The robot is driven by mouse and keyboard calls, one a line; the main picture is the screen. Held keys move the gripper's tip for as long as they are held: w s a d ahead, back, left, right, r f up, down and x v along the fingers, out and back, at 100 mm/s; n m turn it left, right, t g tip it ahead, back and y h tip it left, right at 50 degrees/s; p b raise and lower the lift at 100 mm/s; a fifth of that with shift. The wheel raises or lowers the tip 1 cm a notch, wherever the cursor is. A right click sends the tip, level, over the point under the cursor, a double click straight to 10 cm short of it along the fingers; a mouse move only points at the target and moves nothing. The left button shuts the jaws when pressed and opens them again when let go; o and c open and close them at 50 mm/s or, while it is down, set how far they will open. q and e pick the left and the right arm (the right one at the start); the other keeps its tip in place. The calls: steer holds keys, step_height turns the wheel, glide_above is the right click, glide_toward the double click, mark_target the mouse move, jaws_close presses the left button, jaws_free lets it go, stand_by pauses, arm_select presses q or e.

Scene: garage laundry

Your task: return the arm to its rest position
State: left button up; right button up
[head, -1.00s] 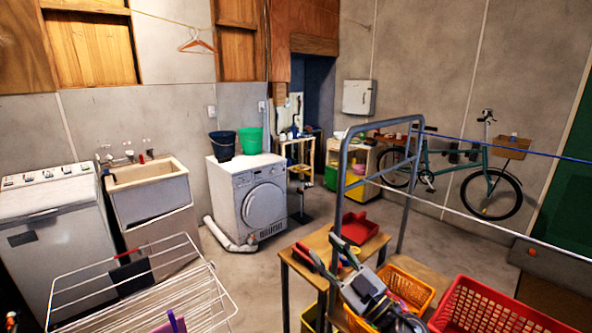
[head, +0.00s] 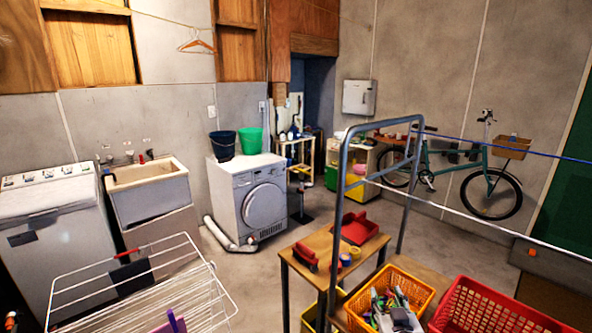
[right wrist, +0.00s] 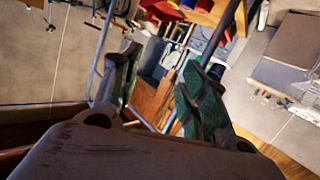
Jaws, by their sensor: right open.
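My right gripper (head: 389,294) is low in the head view, in front of the orange basket (head: 424,292) as seen from here. Its two fingers are spread apart with nothing between them. In the right wrist view both greenish fingers (right wrist: 158,78) stand apart, with only background in the gap. My right arm is mostly hidden below the head view's bottom edge. My left gripper is not in view.
A wooden table (head: 318,243) holds a red tray (head: 357,229), a red object (head: 304,257) and small rolls. A metal frame (head: 343,190) rises beside it. A red basket (head: 480,305) is at right, a white drying rack (head: 120,290) at left.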

steer(key=s+a+f+n+g+y, duration=0.1)
steer(key=s+f+g, duration=0.6)
steer(key=s, duration=0.4)
steer(key=s+f+n+g+y, duration=0.1)
steer(key=s+f+g, duration=0.4)
steer(key=s+f, duration=0.45)
steer(key=s+f+g, duration=0.1)
steer(key=s+f, duration=0.1)
steer(key=f, duration=1.5)
steer(key=s+f, duration=0.2)
steer(key=f, duration=1.4)
steer(key=s+d+f, duration=0.2)
steer(key=s+f, duration=0.7)
steer(key=s, duration=0.1)
steer(key=s+d+f+g, duration=0.1)
steer(key=s+d+f, duration=0.1)
steer(key=s+f, duration=0.8)
steer(key=shift+s, duration=0.8)
